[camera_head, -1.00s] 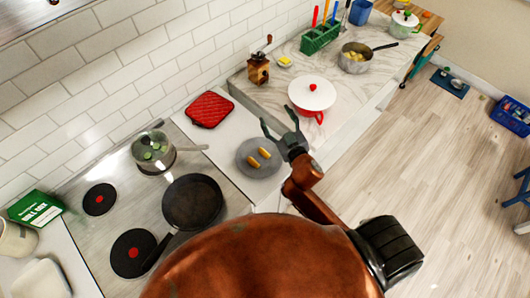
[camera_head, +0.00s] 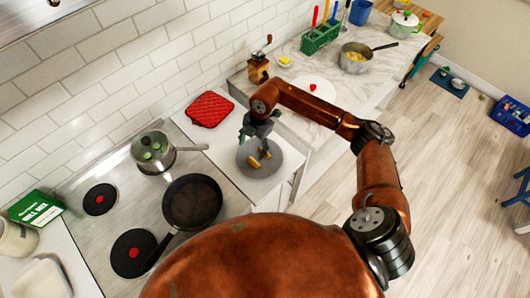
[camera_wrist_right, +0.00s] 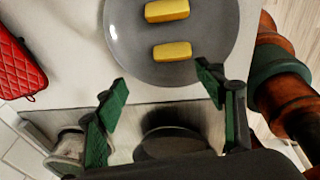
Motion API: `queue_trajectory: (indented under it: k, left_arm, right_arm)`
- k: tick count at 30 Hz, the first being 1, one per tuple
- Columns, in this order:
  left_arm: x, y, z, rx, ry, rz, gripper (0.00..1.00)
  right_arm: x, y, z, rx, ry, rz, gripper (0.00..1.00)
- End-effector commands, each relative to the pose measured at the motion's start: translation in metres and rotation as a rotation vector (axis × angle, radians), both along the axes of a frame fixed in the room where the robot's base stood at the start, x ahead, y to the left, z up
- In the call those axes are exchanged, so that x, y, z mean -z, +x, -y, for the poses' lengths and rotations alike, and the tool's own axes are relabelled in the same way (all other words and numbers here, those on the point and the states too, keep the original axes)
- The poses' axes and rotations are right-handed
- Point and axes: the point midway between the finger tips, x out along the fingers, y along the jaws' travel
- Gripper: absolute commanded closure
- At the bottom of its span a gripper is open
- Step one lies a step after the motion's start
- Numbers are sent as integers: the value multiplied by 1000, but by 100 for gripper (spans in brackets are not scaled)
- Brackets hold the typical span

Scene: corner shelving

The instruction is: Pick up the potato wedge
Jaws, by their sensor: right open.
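Two yellow wedge-like pieces lie on a round grey plate (camera_head: 277,172) on the counter; I take them for potato wedges. In the head view, one wedge (camera_head: 254,161) lies nearer the plate's left side and the other wedge (camera_head: 267,155) is partly hidden by a finger. In the right wrist view, the near wedge (camera_wrist_right: 172,51) lies just beyond the fingertips and the far wedge (camera_wrist_right: 167,10) is at the top edge. My right gripper (camera_head: 254,143) is above the plate, pointing down, open and empty; its green fingertips also show in the wrist view (camera_wrist_right: 162,84). My left gripper is out of view.
A red quilted pad (camera_head: 210,109) lies behind the plate. A black pan (camera_head: 192,202) and a lidded glass pot (camera_head: 153,150) are on the stove to the left.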

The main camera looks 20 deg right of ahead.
Motion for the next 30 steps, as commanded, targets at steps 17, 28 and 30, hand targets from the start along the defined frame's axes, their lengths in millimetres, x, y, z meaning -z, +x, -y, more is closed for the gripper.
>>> queue_trajectory:
  k: [17,28,30]
  left_arm:
    - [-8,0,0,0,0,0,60]
    - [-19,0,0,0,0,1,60]
    - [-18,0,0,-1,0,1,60]
  right_arm:
    - [28,6,58,108,-193,-46,36]
    - [71,8,59,107,-192,-42,36]
    - [71,8,58,107,-192,-42,36]
